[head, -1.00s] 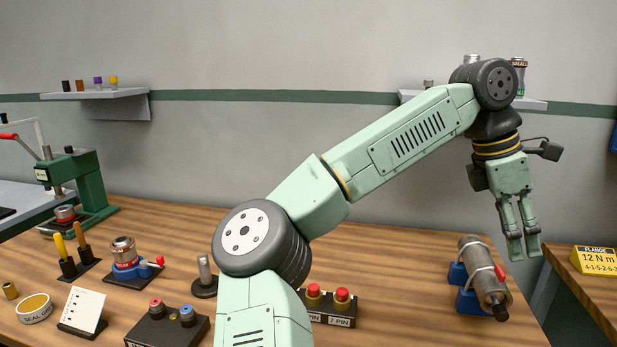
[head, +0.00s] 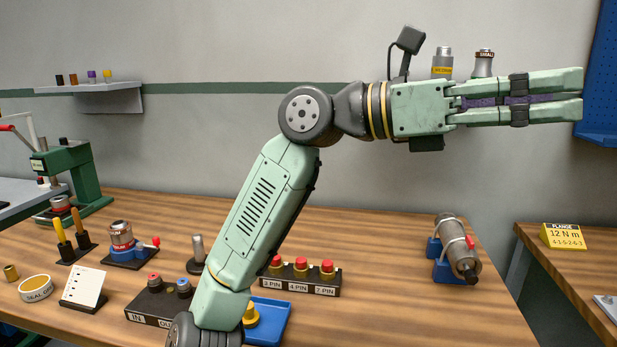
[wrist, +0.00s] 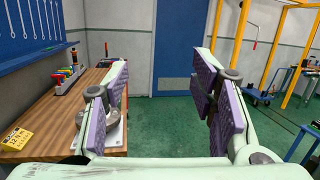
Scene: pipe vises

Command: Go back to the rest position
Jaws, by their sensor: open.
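My gripper (head: 580,95) is raised in front of the wall in the head view and points level to the right. It holds nothing. In the wrist view my gripper (wrist: 165,110) has its purple-padded fingers wide apart, with floor and a blue door showing between them. In the head view a grey cylinder (head: 455,240) lies in a blue pipe vise (head: 445,270) on the right part of the wooden bench, below my gripper and well apart from it.
My arm crosses above the bench (head: 380,290), partly hiding a blue tray (head: 272,322). Red-capped pin blocks (head: 300,275) stand beside it. A second bench (head: 560,270) with a yellow flange sign (head: 563,236) is at right. A blue pegboard (head: 605,80) hangs near my fingertips.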

